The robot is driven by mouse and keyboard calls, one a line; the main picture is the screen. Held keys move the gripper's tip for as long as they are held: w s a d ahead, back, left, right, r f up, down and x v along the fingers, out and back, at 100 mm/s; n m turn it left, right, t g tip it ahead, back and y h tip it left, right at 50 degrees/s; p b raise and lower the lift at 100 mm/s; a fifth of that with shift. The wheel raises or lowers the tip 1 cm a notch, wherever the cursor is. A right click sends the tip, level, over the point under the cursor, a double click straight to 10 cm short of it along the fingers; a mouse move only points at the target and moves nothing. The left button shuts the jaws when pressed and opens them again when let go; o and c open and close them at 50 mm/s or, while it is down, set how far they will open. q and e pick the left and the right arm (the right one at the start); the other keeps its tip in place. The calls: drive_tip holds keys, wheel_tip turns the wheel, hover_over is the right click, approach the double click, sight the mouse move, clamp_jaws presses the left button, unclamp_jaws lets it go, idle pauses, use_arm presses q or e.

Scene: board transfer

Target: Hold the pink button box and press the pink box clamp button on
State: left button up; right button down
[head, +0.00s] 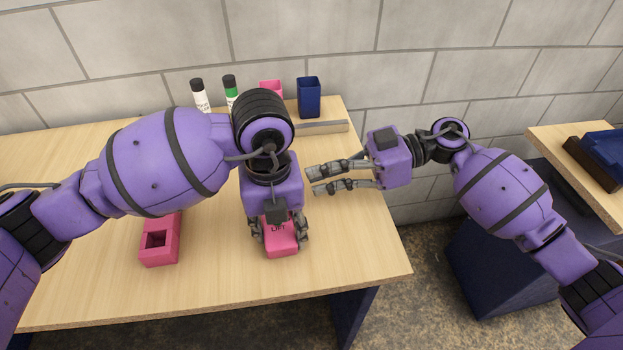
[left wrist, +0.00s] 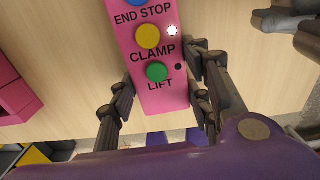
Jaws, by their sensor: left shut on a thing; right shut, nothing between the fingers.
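The pink button box (head: 281,243) stands on the table near its front edge. In the left wrist view the pink button box (left wrist: 165,97) shows a blue button at the cut top edge, a yellow button (left wrist: 148,36) above the word CLAMP, and a green button (left wrist: 157,71) above LIFT. A small spot beside the yellow button is white; the one beside the green button is dark. My left gripper (head: 280,238) is shut on the box from both sides. My right gripper (head: 312,181) is shut and empty, above the table to the right of my left wrist; its fingertips (left wrist: 285,20) show top right in the wrist view.
A pink block with a square opening (head: 159,254) lies left of the button box. Two marker-like tubes (head: 200,97), a pink cup (head: 271,87), a dark blue cup (head: 309,98) and a grey bar (head: 322,127) stand at the back. A second table is at right.

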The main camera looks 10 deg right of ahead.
use_arm(q)
drive_tip(key=shift+f, duration=0.1)
drive_tip(key=o, duration=1.5)
use_arm(e)
drive_tip(key=shift+r, duration=0.1)
use_arm(q)
drive_tip(key=shift+r+p, duration=2.4)
drive_tip(key=shift+r, duration=1.7)
use_arm(e)
wheel_tip(320, 180, up, 11)
drive_tip(key=n, duration=0.1)
drive_tip(key=shift+w+t, duration=0.3)
use_arm(q)
drive_tip(key=shift+f, duration=0.1)
